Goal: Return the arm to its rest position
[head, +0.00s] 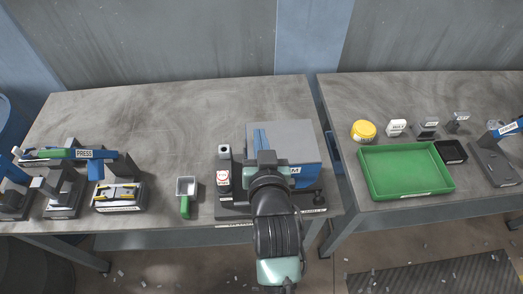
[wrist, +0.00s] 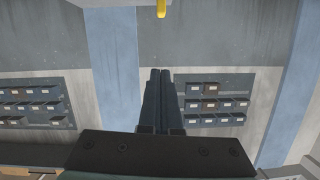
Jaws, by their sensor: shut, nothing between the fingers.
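My gripper (wrist: 161,75) shows in the wrist view with its two dark fingers pressed together and nothing between them. It faces a grey wall with blue pillars, apart from any object. In the head view my arm rises from the bottom edge in front of the blue and grey machine (head: 300,145) on the left table. The arm hides part of that machine and its base. The gripper's fingers cannot be made out in the head view.
A gap separates the tables. The left table's back is clear.

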